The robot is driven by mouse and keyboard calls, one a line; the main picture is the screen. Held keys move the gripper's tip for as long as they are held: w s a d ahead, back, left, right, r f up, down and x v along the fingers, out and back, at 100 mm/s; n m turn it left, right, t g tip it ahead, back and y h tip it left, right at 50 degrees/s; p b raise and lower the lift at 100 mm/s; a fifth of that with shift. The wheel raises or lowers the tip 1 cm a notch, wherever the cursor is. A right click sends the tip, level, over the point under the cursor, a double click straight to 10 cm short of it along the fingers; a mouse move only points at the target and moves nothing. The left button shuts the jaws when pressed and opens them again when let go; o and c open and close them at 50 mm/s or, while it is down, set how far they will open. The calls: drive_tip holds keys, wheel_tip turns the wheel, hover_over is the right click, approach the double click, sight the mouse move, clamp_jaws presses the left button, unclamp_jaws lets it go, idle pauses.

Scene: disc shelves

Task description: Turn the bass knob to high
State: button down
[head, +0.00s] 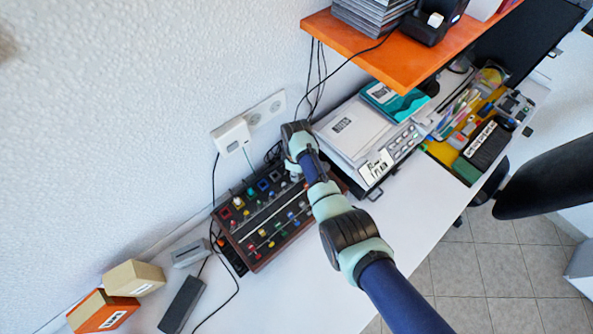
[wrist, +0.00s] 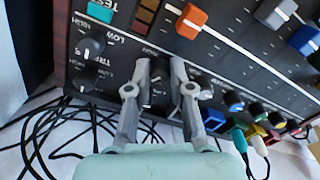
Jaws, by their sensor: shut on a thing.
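The dark mixer panel (wrist: 235,62) fills the upper part of the wrist view. My gripper (wrist: 162,78) has its two grey fingers on either side of a dark knob (wrist: 158,88) and is shut on it. Fingers cover much of this knob, and I cannot read its label, so I cannot tell from print that it is the bass knob. Two black knobs with white pointers, an upper one (wrist: 92,45) and a lower one (wrist: 85,79), sit to the left, near HIGH, LOW and a partly readable TREB label. In the head view my arm reaches the mixer's (head: 250,262) upper right end.
Coloured plugs (wrist: 262,135) and loose black cables (wrist: 60,130) lie at the panel's edge. The front table (head: 300,295) is clear.

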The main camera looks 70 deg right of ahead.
drive_tip(key=m+p, duration=0.1)
drive_tip(key=m, duration=1.1)
drive_tip(key=shift+m+p, duration=0.3)
idle(0.4)
drive_tip(key=c, duration=1.3)
unclamp_jaws()
drive_tip(key=shift+r, duration=0.1)
wheel_tip(320, 180, up, 12)
